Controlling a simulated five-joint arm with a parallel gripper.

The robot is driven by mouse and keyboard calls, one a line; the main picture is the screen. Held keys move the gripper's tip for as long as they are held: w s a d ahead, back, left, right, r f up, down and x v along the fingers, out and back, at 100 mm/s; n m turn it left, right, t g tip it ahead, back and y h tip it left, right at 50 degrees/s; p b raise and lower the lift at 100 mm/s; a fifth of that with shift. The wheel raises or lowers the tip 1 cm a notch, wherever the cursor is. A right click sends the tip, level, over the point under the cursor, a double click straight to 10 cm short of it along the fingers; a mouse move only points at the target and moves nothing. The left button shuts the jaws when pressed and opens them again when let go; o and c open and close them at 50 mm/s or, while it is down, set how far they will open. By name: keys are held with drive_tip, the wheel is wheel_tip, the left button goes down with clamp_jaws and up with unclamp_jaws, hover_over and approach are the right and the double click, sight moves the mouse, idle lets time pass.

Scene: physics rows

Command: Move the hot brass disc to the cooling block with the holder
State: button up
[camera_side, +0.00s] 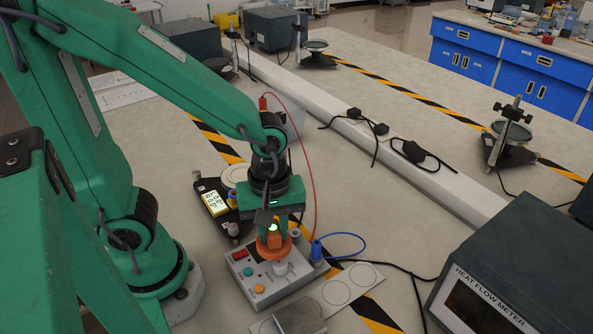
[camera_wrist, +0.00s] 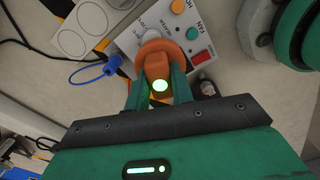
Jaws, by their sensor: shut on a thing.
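My gripper (camera_side: 271,228) is shut on an orange holder (camera_side: 272,244). The holder sits between the two green fingers and its rounded orange rim is above the grey control box (camera_side: 248,279). In the wrist view the holder (camera_wrist: 155,62) is upright between my gripper's fingers (camera_wrist: 158,88), over the same box (camera_wrist: 150,28). A grey metal block (camera_side: 302,318), perhaps the cooling block, shows at the bottom edge.
A pale card with circles (camera_side: 343,291) lies right of the box. Blue (camera_side: 341,240) and red (camera_side: 309,170) leads run close to my gripper. A heat flow meter (camera_side: 490,275) stands at lower right.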

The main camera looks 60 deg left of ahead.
drive_tip(key=shift+d, duration=0.1)
drive_tip(key=shift+s+d, duration=0.2)
drive_tip(key=shift+d, duration=0.75)
drive_tip(key=shift+s+d, duration=0.2)
drive_tip(key=shift+d, duration=0.75)
drive_tip(key=shift+s+d, duration=0.2)
drive_tip(key=shift+d, duration=0.75)
drive_tip(key=shift+d, duration=0.15)
drive_tip(key=shift+s+d, duration=0.2)
drive_tip(key=shift+d, duration=0.75)
drive_tip(key=shift+s+d, duration=0.2)
drive_tip(key=shift+d, duration=0.7)
drive_tip(key=shift+s+d, duration=0.2)
drive_tip(key=shift+d, duration=0.75)
drive_tip(key=shift+d, duration=0.15)
drive_tip(key=shift+s+d, duration=0.1)
drive_tip(key=shift+d, duration=0.15)
drive_tip(key=shift+f, duration=0.2)
drive_tip(key=shift+f, duration=2.2)
drive_tip(key=shift+f, duration=0.6)
